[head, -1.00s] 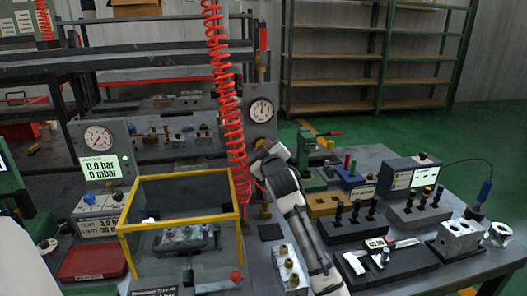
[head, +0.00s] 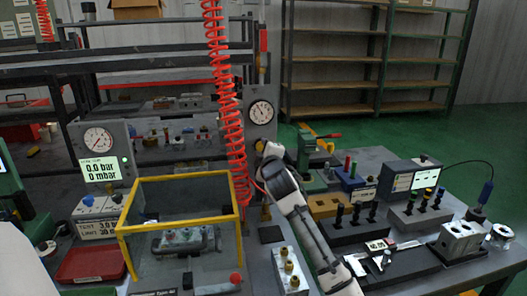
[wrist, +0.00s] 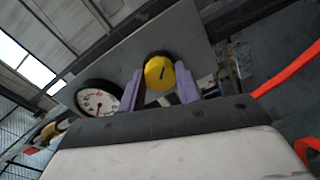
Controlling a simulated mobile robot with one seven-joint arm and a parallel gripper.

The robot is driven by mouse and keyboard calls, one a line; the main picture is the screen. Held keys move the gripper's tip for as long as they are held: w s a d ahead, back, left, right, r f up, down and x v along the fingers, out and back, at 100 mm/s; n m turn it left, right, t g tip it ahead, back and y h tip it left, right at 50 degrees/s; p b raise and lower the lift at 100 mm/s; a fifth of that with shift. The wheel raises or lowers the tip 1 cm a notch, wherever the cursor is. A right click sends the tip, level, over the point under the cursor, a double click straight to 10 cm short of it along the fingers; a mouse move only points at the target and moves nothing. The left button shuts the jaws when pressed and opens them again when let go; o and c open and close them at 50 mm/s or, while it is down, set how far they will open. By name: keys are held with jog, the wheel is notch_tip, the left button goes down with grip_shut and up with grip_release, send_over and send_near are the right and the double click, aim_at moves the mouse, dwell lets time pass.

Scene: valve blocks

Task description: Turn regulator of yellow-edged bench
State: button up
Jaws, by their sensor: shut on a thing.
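The yellow round regulator knob (wrist: 160,71) with a dark mark sits between the purple fingers of my gripper (wrist: 158,88) in the wrist view. The fingers are shut on its sides. In the head view my gripper (head: 264,150) is at the grey panel below the round gauge (head: 262,112), and it hides the knob there. The same gauge shows left of the knob in the wrist view (wrist: 98,100). The bench's yellow-edged clear guard (head: 180,181) stands to the left, over a block with several fittings (head: 184,242).
A red coiled hose (head: 228,110) hangs just left of my gripper. A left gauge (head: 98,140) has a display (head: 101,171) reading 0.0 bar. A red tray (head: 88,265) lies at left. Tools and a monitor (head: 412,177) crowd the right bench.

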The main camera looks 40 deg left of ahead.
dwell(0.3)
jog(key=o, duration=1)
jog(key=b+v, duration=0.3)
jog(key=v, duration=1.1)
jog(key=shift+a, duration=0.1)
